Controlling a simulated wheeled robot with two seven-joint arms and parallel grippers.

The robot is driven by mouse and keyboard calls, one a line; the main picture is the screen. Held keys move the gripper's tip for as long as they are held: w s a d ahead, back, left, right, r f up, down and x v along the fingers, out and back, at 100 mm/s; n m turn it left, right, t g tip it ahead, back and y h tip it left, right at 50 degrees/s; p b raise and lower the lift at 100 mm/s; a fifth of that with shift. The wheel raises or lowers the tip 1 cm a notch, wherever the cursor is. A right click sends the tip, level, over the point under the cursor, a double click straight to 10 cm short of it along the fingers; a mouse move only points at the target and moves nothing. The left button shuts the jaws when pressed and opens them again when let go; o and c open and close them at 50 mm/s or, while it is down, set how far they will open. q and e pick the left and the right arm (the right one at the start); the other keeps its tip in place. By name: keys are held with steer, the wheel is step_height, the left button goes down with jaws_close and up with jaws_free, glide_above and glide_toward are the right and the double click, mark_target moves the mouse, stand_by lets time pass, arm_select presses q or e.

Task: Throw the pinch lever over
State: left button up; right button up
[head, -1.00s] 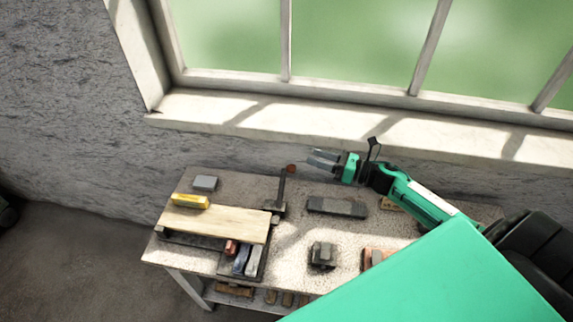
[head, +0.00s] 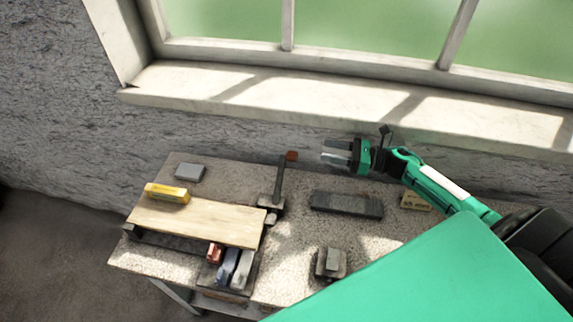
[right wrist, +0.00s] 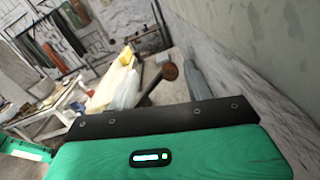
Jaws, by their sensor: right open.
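The pinch lever (head: 280,182) stands upright from a dark base (head: 270,204) near the back of the workbench, with a reddish-brown knob (head: 292,155) on top. In the right wrist view the round brown knob (right wrist: 169,71) shows between the two fingers, farther out. My right gripper (head: 324,153) is open and empty, just right of the knob at about the same height in the picture. It points left toward the knob, and a gap shows between them. My left gripper is in neither view.
On the bench (head: 185,269) lie a wooden board (head: 205,222) with a yellow block (head: 167,193), a grey block (head: 190,172), a dark long block (head: 346,204) and a small dark fixture (head: 330,263). The wall and window sill (head: 330,108) rise close behind the bench.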

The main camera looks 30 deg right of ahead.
arm_select(q)
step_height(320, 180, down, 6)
steer(key=b, duration=0.4)
arm_select(e)
glide_toward(286, 156)
steer(key=w+v, duration=0.1)
steer(key=v, duration=0.2)
steer(key=p+x, duration=0.1)
steer(key=x, duration=0.3)
steer(key=p+x, duration=0.2)
steer(key=x, duration=0.2)
steer(key=p+x, duration=0.1)
steer(key=x, duration=0.2)
steer(key=shift+w+a+f+p, duration=0.25)
steer(key=shift+w+f+p, duration=0.05)
steer(key=shift+p, duration=0.05)
steer(key=shift+w+a+f, duration=0.1)
steer(key=shift+w+a, duration=0.2)
steer(key=shift+a, duration=0.15)
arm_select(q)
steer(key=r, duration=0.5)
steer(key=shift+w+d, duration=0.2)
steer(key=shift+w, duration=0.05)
arm_select(e)
jaws_close()
steer(key=shift+d, duration=0.1)
